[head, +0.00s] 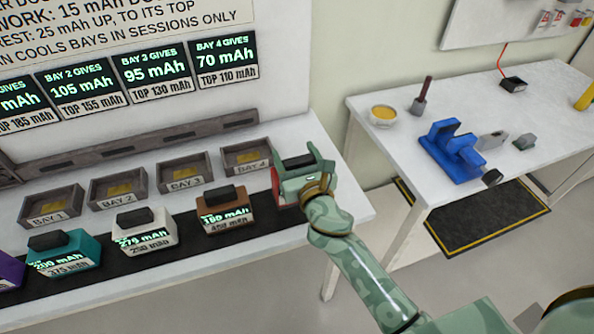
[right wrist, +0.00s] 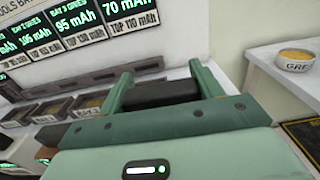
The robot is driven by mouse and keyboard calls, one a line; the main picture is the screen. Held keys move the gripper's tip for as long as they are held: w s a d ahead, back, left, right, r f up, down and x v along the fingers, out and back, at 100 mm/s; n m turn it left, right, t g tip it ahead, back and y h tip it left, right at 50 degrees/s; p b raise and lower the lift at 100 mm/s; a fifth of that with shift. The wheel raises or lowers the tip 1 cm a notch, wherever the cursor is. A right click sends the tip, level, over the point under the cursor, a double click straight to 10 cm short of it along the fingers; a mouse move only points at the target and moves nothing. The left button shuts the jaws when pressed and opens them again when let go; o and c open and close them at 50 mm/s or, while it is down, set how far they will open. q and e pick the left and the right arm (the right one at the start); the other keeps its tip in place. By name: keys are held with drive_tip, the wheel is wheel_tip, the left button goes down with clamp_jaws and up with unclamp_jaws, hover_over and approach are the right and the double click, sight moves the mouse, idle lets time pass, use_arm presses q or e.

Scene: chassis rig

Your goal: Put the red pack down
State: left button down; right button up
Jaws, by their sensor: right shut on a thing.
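The red pack (head: 275,187) shows in the head view only as a red sliver at the right end of the pack row. My right gripper (head: 299,163) is shut on its black handle, which shows between the two green fingers in the right wrist view (right wrist: 160,94). The gripper hides most of the pack's body. I cannot tell whether its underside touches the black strip (head: 188,244) or is just above it. The brown pack (head: 226,222) stands to its left. My left gripper is out of view.
A white pack (head: 145,240), a teal pack (head: 64,258) and a purple pack (head: 8,272) continue the row leftward. Bay 4 (head: 246,170) and the other bays lie behind.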

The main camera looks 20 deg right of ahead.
drive_tip(key=shift+w+d+f, duration=0.3)
drive_tip(key=shift+w+f, duration=0.15)
drive_tip(key=shift+f, duration=0.15)
drive_tip(key=f+b, duration=0.3)
drive_tip(key=shift+w+d+f, duration=0.1)
drive_tip(key=shift+w+f, duration=0.1)
drive_tip(key=shift+f, duration=0.2)
drive_tip(key=o, duration=1.8)
